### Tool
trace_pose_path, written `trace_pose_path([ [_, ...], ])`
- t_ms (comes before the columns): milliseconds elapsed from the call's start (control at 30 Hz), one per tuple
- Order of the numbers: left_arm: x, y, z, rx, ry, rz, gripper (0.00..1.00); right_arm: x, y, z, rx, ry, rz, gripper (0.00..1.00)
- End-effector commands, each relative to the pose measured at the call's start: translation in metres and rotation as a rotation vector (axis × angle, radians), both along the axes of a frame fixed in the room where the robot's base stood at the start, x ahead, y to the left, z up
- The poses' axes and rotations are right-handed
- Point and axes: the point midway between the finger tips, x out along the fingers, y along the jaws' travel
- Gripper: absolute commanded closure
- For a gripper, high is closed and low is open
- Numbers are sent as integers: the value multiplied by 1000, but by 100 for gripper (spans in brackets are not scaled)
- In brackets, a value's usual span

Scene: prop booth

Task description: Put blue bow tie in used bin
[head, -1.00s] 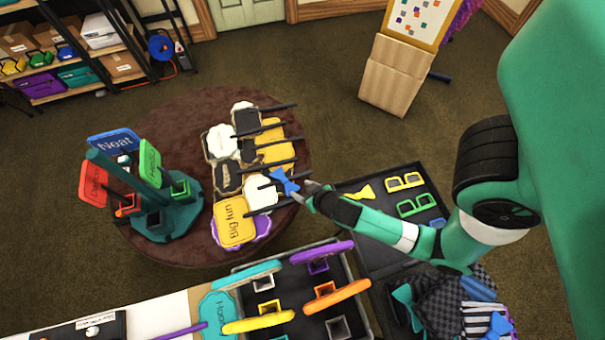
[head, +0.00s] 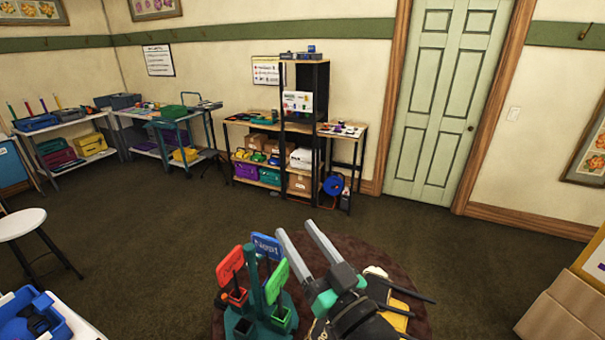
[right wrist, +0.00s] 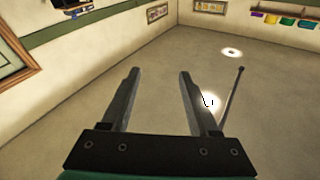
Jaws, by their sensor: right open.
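I do not see the blue bow tie in either current view. I cannot make out a bin marked as used. A blue tub (head: 62,328) with blue items shows at the lower left, but no label on it is readable. My left gripper is not in view.
A teal stand with red (head: 229,266), blue (head: 265,246) and green (head: 277,281) signs is close left of my right gripper. Cardboard boxes (head: 560,318) are at the lower right. A stool (head: 22,223) is at left. Open carpet lies toward the shelves (head: 268,170).

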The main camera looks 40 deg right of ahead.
Motion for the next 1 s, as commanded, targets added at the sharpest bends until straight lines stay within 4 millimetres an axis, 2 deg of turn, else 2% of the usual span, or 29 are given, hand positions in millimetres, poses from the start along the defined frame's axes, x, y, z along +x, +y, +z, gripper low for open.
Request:
trace_pose_path([
  [33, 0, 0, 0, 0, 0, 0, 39, -4, 14, 47, -27, -98, 32, 39],
  [100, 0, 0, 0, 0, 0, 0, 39, -17, 33, 105, -66, -224, 73, 39],
  [200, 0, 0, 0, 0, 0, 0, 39, -46, 58, 178, -116, -395, 120, 39],
  [300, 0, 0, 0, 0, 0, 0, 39, -76, 74, 227, -152, -525, 149, 39],
  [333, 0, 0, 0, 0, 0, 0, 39, -82, 78, 236, -160, -550, 153, 39],
  [400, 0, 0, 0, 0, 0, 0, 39, -92, 82, 249, -170, -587, 162, 39],
  [467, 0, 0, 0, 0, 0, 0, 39, -95, 84, 253, -175, -599, 164, 39],
  [500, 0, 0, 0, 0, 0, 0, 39, -96, 84, 253, -175, -600, 164, 34],
  [533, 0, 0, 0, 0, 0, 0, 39, -95, 84, 253, -175, -599, 163, 32],
  [900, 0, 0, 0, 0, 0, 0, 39, -93, 82, 251, -136, -593, 182, 32],
  [967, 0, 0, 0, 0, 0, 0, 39, -66, 81, 238, -89, -521, 196, 32],
  [1000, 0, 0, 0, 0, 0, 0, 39, -40, 80, 221, -61, -446, 202, 32],
])
